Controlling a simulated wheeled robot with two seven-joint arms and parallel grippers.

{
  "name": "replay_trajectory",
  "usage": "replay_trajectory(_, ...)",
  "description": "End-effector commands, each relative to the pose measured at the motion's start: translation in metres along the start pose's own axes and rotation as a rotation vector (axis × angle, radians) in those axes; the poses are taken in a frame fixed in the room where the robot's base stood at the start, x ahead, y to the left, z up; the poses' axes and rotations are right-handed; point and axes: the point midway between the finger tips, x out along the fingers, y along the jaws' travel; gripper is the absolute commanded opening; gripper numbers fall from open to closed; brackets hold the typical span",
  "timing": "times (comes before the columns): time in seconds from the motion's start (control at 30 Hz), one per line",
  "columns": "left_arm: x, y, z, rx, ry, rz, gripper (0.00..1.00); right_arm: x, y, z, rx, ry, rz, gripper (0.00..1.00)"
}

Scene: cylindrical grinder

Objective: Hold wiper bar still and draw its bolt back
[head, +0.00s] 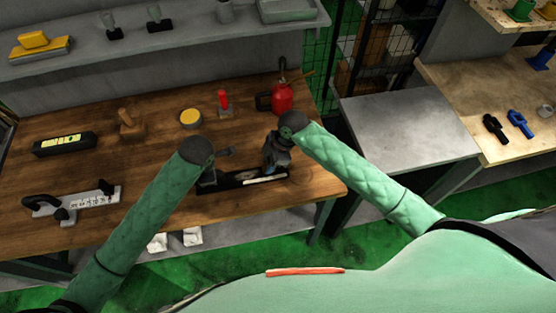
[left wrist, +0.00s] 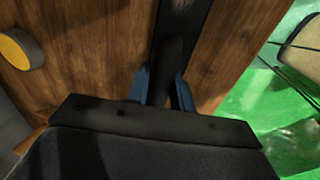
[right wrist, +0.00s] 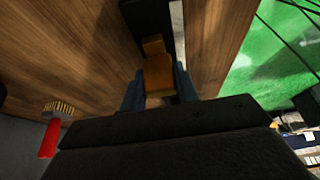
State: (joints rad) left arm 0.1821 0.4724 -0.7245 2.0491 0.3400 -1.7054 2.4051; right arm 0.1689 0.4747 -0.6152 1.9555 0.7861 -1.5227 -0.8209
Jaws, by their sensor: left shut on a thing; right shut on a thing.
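The dark wiper bar (head: 236,180) lies on the wooden bench near its front edge, with a pale strip along its right part. My left gripper (head: 208,182) is at the bar's left end. In the left wrist view its blue fingers (left wrist: 166,92) are shut on a black upright part of the bar (left wrist: 172,58). My right gripper (head: 272,166) is over the bar's right part. In the right wrist view its fingers (right wrist: 160,92) are shut on a brass-coloured piece (right wrist: 157,68), apparently the bolt. The bolt is hidden in the head view.
On the bench (head: 85,165) stand a red oil can (head: 282,98), a red-handled brush (head: 224,103), a yellow-topped round tin (head: 190,118), a wooden-handled tool (head: 128,122), a level (head: 64,144) and a measuring tool (head: 75,201). A grey table (head: 408,125) is at right.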

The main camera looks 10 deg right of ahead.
Motion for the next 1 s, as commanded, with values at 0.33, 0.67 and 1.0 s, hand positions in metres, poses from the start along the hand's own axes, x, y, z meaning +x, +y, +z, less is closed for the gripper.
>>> replay_trajectory(0.33, 0.0, -0.001, 0.002, 0.002, -0.003, 0.0, 0.0, 0.007, -0.001, -0.02, 0.0, 0.003, 0.0, 0.0)
replay_trajectory(0.67, 0.0, -0.001, 0.002, 0.002, -0.004, -0.001, 0.0, 0.008, -0.001, -0.02, -0.001, 0.003, 0.0, 0.53)
replay_trajectory(1.0, 0.0, 0.0, 0.001, 0.001, -0.002, 0.0, 0.0, 0.0, 0.0, -0.019, -0.001, 0.002, 0.001, 0.53)
